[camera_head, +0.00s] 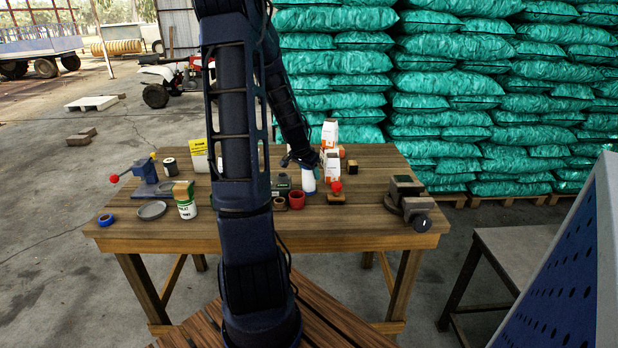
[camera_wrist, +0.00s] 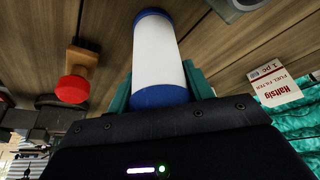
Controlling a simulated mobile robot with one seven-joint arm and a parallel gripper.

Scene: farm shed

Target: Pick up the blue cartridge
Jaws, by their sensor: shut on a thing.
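The blue cartridge is a white cylinder with blue ends; in the wrist view (camera_wrist: 156,45) it stands out lengthwise from between my fingers. My gripper (camera_wrist: 160,85) is shut on it, with one teal finger on each side. In the head view the cartridge (camera_head: 308,181) shows small near the middle of the table, below my gripper (camera_head: 302,162). I cannot tell whether its lower end touches the table. The finger contact is partly hidden in both views.
White-and-orange fuel filter boxes (camera_head: 331,161) stand close on the right. A red-knobbed wooden piece (camera_head: 336,198) and a red cup (camera_head: 296,200) are close in front. A grey vise-like device (camera_head: 408,205) sits at the right of the wooden table (camera_head: 350,236). The front strip is clear.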

